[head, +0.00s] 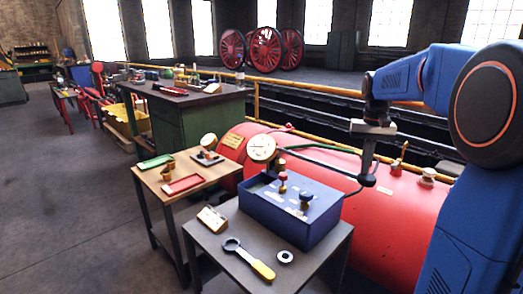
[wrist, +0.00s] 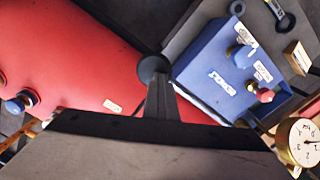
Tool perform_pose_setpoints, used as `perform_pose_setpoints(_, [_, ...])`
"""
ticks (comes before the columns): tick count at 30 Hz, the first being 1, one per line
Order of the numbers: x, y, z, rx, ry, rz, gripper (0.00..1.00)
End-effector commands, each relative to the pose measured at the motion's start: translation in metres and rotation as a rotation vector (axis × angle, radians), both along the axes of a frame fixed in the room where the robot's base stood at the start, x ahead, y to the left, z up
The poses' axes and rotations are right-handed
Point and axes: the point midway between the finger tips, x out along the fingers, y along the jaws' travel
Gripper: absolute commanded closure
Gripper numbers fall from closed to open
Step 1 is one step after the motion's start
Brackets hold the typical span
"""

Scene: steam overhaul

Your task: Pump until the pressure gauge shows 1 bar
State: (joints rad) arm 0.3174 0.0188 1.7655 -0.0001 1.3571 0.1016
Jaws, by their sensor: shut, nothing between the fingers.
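The blue pump box (head: 290,212) stands on a grey table, with a blue knob (head: 306,197) and a red knob (head: 283,181) on top. It also shows in the wrist view (wrist: 215,75). A round white pressure gauge (head: 262,148) stands behind the box; it shows in the wrist view (wrist: 305,142), but its reading is too small to tell. My gripper (head: 368,168) points down, shut and empty, right of the box and above the red tank. A black ball (wrist: 152,68) is at its fingertips; I cannot tell whether they touch.
The red tank (head: 400,215) lies behind and right of the box, with brass fittings on top. A yellow-handled wrench (head: 250,260) and a ring (head: 285,257) lie in front. A wooden-topped table (head: 200,170) with trays stands left. Floor at left is clear.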

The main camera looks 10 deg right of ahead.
Motion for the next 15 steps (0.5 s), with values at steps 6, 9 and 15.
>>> perform_pose_setpoints(6, [0.0,0.001,-0.021,0.002,0.001,0.0,1.0])
perform_pose_setpoints(9, [0.0,0.001,-0.03,0.002,0.002,0.0,1.0])
perform_pose_setpoints(15, [0.0,0.001,-0.048,0.003,0.003,0.0,1.0])
